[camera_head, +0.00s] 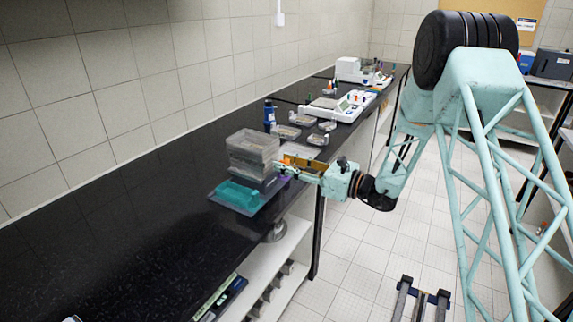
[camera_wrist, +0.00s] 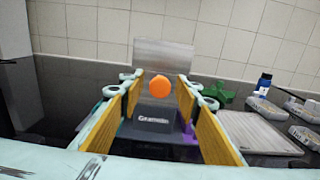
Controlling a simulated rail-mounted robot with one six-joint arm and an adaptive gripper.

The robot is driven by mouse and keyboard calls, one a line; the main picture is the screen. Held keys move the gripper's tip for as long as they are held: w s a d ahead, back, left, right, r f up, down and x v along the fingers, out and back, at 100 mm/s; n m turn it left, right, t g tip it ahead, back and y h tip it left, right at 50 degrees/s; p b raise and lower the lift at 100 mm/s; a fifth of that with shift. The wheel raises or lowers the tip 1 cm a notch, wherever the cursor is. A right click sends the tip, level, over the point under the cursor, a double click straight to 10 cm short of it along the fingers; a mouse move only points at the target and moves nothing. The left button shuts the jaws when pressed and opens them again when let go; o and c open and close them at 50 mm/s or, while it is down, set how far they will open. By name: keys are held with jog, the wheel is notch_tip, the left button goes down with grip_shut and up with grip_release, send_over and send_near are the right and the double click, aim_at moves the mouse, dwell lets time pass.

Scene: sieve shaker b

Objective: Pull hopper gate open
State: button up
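My gripper (camera_head: 284,168) is beside a stacked sieve shaker with a grey translucent hopper (camera_head: 252,148), a dark body and a teal tray (camera_head: 238,196) at its foot. In the wrist view, my gripper (camera_wrist: 160,84) has its two yellow-padded fingers apart. A round orange knob (camera_wrist: 160,87) shows between the fingertips, with a gap on each side. I cannot tell its exact depth relative to the tips. Behind it is a grey panel (camera_wrist: 164,56), and below it a dark labelled body (camera_wrist: 152,126). The gate plate itself is not clearly seen.
A blue bottle (camera_head: 269,114) and several small trays (camera_head: 288,131) stand behind the shaker on the black counter (camera_head: 120,215). A green item (camera_wrist: 218,93) and a flat grey plate (camera_wrist: 250,132) lie right of my fingers.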

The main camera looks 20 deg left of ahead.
grip_shut()
jog(key=d, duration=0.2)
jog(key=s+d, duration=0.1)
jog(key=d, duration=0.2)
jog(key=shift+d, duration=0.1)
jog(key=shift+f, duration=0.1)
jog(key=shift+o, duration=0.7)
grip_release()
jog(key=shift+d, duration=0.15)
jog(key=s+d, duration=0.2)
jog(key=d, duration=0.9)
jog(key=shift+s+d, duration=0.2)
jog(key=shift+d, duration=0.2)
